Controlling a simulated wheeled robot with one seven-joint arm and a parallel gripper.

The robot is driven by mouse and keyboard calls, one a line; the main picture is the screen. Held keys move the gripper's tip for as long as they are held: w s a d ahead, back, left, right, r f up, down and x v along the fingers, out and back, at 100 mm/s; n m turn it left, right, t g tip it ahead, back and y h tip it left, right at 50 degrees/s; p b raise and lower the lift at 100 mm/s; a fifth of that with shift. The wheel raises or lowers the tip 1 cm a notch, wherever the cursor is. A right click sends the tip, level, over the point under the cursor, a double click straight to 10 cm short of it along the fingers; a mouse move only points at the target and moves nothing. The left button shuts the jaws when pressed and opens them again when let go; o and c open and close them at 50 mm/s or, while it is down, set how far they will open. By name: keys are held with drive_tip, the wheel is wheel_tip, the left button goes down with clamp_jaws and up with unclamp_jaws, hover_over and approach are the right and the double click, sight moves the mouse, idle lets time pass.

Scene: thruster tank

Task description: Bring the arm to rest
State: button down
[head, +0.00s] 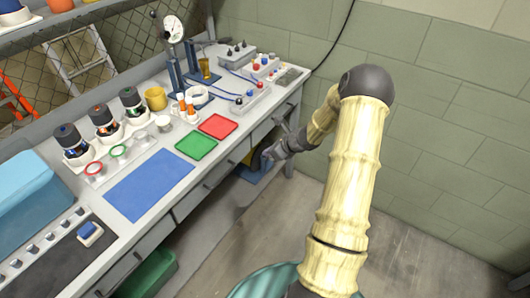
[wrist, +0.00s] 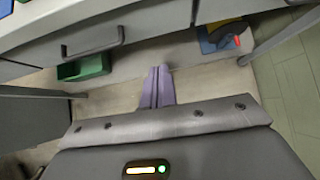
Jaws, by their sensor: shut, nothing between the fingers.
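My arm (head: 352,170) stands up at the right of the head view, its elbow high and its forearm folded back down towards the bench. My gripper (head: 267,156) hangs beside the front of the bench, out over the floor. In the wrist view my gripper (wrist: 161,70) shows its two fingers together, shut and empty, pointing at the bench's underside and the floor. It looks apart from the bench front, though the exact gap cannot be told.
The bench (head: 225,160) holds a blue mat (head: 150,184), a green tray (head: 197,144), a red tray (head: 218,126) and several bottles. A drawer handle (wrist: 93,42) sticks out near my gripper. A green bin (wrist: 84,67) stands below. Open floor (head: 260,225) lies in front.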

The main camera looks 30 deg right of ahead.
drive_tip(key=s+a+r+n+g+p, duration=0.35)
drive_tip(key=s+a+r+n, duration=0.65)
drive_tip(key=a+n, duration=0.4)
drive_tip(key=s+a+r+n+g+h+p, duration=0.1)
drive_tip(key=s+a+r+n+h, duration=0.3)
drive_tip(key=s+r+n, duration=0.7)
drive_tip(key=s+n+p, duration=0.1)
drive_tip(key=s+n, duration=0.2)
drive_tip(key=n, duration=0.2)
drive_tip(key=shift+a+g+p, duration=0.2)
drive_tip(key=shift+g+p, duration=0.15)
drive_tip(key=shift+p, duration=0.05)
drive_tip(key=shift+r, duration=0.1)
